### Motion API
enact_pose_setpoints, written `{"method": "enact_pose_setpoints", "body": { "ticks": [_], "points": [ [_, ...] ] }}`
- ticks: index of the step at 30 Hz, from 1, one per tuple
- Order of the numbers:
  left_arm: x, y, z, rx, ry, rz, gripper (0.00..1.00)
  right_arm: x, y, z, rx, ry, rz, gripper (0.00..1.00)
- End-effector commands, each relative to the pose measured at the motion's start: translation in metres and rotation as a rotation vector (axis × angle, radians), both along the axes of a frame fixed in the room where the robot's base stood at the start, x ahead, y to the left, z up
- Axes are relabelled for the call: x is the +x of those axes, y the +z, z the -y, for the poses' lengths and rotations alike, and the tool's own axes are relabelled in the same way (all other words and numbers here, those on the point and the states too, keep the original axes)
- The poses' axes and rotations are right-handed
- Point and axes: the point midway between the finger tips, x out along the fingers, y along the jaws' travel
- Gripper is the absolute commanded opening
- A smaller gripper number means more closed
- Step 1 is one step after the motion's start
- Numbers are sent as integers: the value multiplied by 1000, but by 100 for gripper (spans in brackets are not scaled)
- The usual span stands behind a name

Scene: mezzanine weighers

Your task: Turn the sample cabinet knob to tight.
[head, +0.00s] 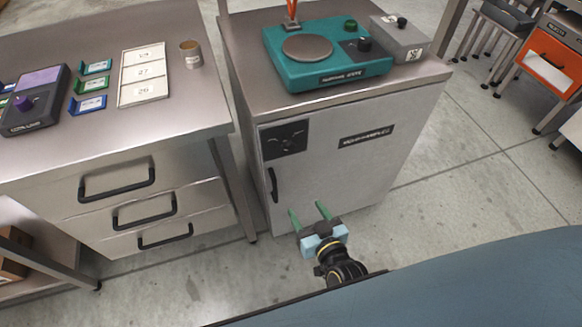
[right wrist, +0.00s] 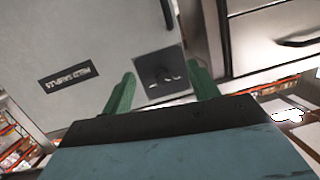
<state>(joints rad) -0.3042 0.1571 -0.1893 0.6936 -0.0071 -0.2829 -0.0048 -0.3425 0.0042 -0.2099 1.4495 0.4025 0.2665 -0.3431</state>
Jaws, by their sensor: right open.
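The sample cabinet (head: 330,165) is a grey metal cabinet with a dark label plate and a black handle on its door. Its knob (head: 287,140) is black, on a dark square panel at the door's upper left; pale marks surround it, too small to read. The knob panel also shows in the right wrist view (right wrist: 160,70), upside down, between and beyond the fingers. My right gripper (head: 308,208) has two green fingers spread apart and empty, in front of the door, below the knob and clear of it. My left gripper is not in view.
On the cabinet top stand a teal scale (head: 328,75) and a grey box (head: 400,38). A steel bench (head: 95,140) with black-handled drawers (head: 117,184) stands to the left, holding cards, a tin (head: 190,55) and a purple-topped device (head: 35,98). Floor before the cabinet is clear.

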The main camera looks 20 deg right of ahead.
Motion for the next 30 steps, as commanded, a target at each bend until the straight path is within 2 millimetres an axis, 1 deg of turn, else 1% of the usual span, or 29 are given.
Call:
{"method": "enact_pose_setpoints", "body": {
  "ticks": [1, 3, 6, 9, 11, 14, 21, 24, 27, 30],
  "points": [
    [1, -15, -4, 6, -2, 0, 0, 9, 11, 1, 16, -22, 69, 60],
    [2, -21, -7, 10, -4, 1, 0, 17, 31, 3, 32, -48, 140, 60],
    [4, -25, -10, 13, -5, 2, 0, 23, 49, 5, 47, -71, 197, 60],
    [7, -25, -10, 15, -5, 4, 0, 30, 56, 6, 51, -80, 219, 60],
    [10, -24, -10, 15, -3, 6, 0, 36, 57, 6, 51, -81, 220, 60],
    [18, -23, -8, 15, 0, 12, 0, 53, 57, 6, 52, -80, 221, 60],
    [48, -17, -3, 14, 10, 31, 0, 105, 56, 3, 52, -79, 220, 60],
    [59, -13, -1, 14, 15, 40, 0, 124, 55, 3, 50, -78, 217, 60],
    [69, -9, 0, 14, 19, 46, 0, 139, 55, 3, 50, -78, 216, 60],
    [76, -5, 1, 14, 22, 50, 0, 148, 55, 2, 50, -78, 215, 60]
  ]
}}
